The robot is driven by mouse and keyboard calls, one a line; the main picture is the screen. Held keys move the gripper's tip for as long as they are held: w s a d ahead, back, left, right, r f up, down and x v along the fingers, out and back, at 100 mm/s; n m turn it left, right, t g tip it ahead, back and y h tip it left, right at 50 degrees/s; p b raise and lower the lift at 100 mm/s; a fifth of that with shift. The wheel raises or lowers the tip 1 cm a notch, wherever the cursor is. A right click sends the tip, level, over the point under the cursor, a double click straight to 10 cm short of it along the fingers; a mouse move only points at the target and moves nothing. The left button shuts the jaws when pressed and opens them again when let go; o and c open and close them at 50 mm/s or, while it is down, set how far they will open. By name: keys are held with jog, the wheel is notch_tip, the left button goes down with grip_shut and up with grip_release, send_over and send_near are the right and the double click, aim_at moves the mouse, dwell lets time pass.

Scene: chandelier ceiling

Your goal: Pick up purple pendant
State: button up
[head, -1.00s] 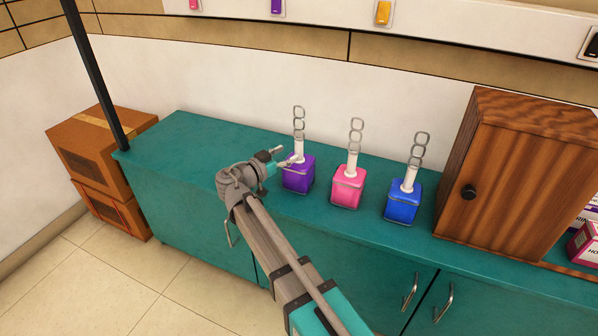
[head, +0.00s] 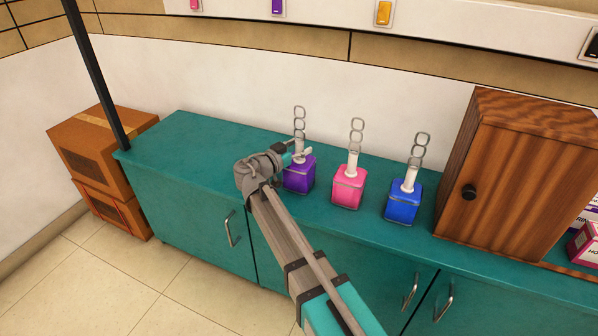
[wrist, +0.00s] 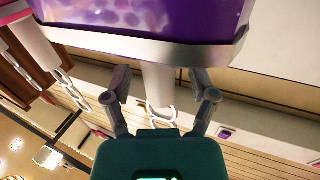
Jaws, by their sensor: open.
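The purple pendant (head: 299,176) stands upright on the teal counter (head: 185,150), with a white stem and grey chain links on top. My gripper (head: 300,152) is at its white stem, just above the purple body. In the wrist view, the purple body (wrist: 150,18) with its metal rim fills the top. There the open fingers of my gripper (wrist: 160,105) lie on both sides of the white stem (wrist: 158,82), with gaps visible. Part of the purple body's left side is hidden by my arm in the head view.
A pink pendant (head: 348,188) and a blue pendant (head: 403,203) stand to the right. A wooden cabinet (head: 510,180) is beyond them. The counter's left part is clear. Cardboard boxes (head: 100,150) and a dark pole (head: 95,75) are at the left.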

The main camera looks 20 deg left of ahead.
aim_at(300, 140)
grip_shut()
dwell(0.5)
jog(key=shift+r, duration=0.15)
notch_tip(300, 140, up, 3)
jog(key=p, duration=0.3)
jog(key=s+a+r+p, duration=0.1)
jog(key=s+r+p, duration=0.8)
jog(key=s, duration=0.5)
jog(key=shift+r+p, duration=0.4)
jog(key=shift+p, duration=0.15)
jog(key=shift+a, duration=0.1)
